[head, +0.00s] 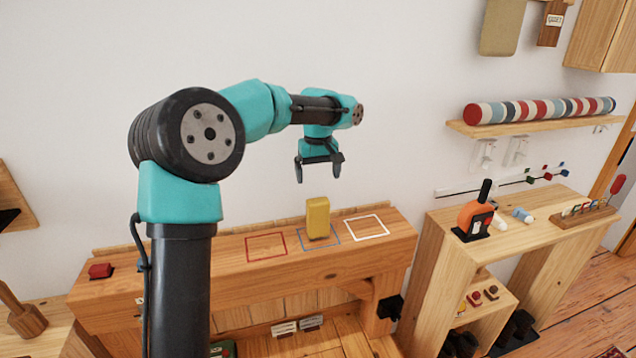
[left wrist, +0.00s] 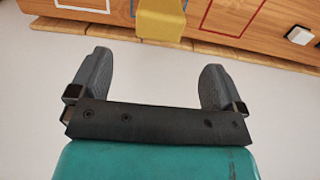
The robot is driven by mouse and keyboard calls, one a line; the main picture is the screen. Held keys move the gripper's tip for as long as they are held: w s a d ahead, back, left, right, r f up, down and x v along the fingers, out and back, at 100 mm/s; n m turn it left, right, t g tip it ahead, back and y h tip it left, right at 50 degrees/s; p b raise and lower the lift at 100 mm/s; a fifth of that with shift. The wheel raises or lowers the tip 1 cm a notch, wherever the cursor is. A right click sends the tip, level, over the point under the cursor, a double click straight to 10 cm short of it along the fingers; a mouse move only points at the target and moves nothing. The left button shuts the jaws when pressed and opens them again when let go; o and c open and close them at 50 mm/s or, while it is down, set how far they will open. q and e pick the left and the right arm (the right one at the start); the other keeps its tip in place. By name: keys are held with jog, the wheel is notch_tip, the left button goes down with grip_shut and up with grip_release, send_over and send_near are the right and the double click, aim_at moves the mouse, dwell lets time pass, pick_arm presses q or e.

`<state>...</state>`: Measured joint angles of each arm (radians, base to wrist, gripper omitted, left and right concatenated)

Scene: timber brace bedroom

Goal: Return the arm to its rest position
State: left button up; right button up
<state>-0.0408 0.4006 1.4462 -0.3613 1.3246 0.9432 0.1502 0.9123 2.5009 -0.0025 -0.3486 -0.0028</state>
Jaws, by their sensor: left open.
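My left arm comes in from the left in the head view. Its gripper (head: 319,172) hangs above the back of the wooden bench, fingers pointing down, open and empty. The left wrist view shows the two dark fingers of this gripper (left wrist: 156,82) spread apart with only the pale wall between them. A yellow block (head: 318,218) stands upright in the blue outlined square (head: 331,238) on the bench (head: 190,290), below the gripper and apart from it. The block also shows at the top of the left wrist view (left wrist: 161,18). My right gripper is in neither view.
A red square (head: 266,247) and a white square (head: 366,228) flank the blue one and are empty. A red button-like piece (head: 101,271) sits at the bench's left end. A shelf unit (head: 440,262) with an orange tool (head: 475,218) stands to the right. Space around the gripper is clear.

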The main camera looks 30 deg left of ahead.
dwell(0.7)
pick_arm(q)
jog(key=s+d+f+g+h, duration=0.1)
jog(key=s+d+f+g, duration=0.1)
jog(key=s+d+f, duration=0.5)
jog(key=s+d+f+m+g+h, duration=0.1)
jog(key=d+f+g, duration=0.3)
jog(key=f, duration=0.8)
jog(key=s+d+f+g+h, duration=0.1)
jog(key=s+d+f, duration=0.3)
jog(key=d+f, duration=0.4)
jog(key=s+a+f+m+t, duration=0.1)
jog(key=s+f+m+t, duration=0.2)
jog(key=s+f, duration=0.4)
jog(key=s+a+f+m+t, duration=0.2)
jog(key=s+f, duration=0.5)
jog(key=f, duration=0.6)
jog(key=m+t, duration=0.1)
jog(key=t, duration=0.1)
jog(key=shift+s+a+f+t+h, duration=0.15)
jog(key=shift+a+f+t+h, duration=0.15)
jog(key=shift+f+t+h, duration=0.1)
jog(key=shift+o, duration=0.4)
